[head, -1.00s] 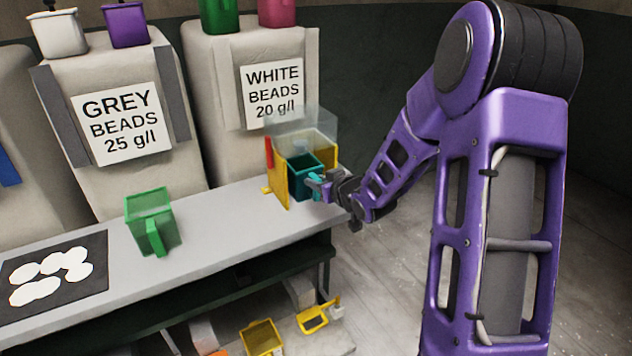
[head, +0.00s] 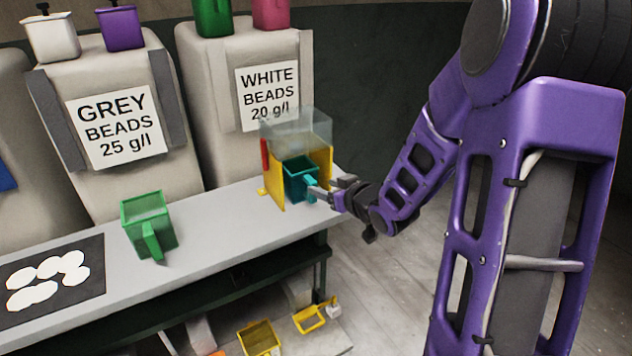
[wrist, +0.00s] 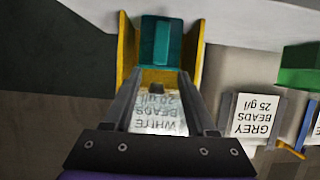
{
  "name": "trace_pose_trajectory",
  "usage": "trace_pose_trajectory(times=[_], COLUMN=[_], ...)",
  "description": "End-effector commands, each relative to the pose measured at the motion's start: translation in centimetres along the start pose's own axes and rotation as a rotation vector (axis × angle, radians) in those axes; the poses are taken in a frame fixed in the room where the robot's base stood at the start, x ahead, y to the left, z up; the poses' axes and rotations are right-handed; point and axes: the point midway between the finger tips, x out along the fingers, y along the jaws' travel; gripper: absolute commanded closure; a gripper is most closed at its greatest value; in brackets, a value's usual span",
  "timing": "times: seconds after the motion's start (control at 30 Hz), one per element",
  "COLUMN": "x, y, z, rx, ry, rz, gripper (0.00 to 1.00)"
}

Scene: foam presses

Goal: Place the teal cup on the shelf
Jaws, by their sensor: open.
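The teal cup (head: 300,180) stands upright inside a yellow-sided press (head: 275,183) with a clear guard, at the right end of the bench. Its handle (head: 311,183) faces my gripper. In the wrist view the teal cup (wrist: 161,42) lies straight beyond my fingers, between the yellow walls. My gripper (head: 318,192) is open at the handle; whether it touches the handle is unclear. In the wrist view my gripper (wrist: 163,78) shows two spread fingers with nothing held between them.
A green cup (head: 148,222) stands on the bench (head: 215,222), left of the press. A dark mat (head: 85,250) with white discs lies further left. Yellow containers (head: 259,338) sit below. Bead sacks (head: 120,175) stand behind. Open floor lies to the right.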

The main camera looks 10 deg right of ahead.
Motion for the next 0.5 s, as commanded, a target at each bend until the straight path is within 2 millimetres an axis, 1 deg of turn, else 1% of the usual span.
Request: trace_pose_trajectory(times=[0.03,0.1,0.2,0.33,0.5], x=[-1.3,-2.5,-3.9,-4.8,-5.1], y=[0.1,0.1,0.1,0.1,0.0], z=[-0.2,-0.2,-0.1,-0.1,0.0], rx=[0.000,0.001,0.000,0.001,0.001], ry=[0.000,0.001,0.000,0.001,0.000], rz=[0.004,0.004,0.003,0.002,0.001], gripper=[0.43,0.43,0.43,0.43,0.43])
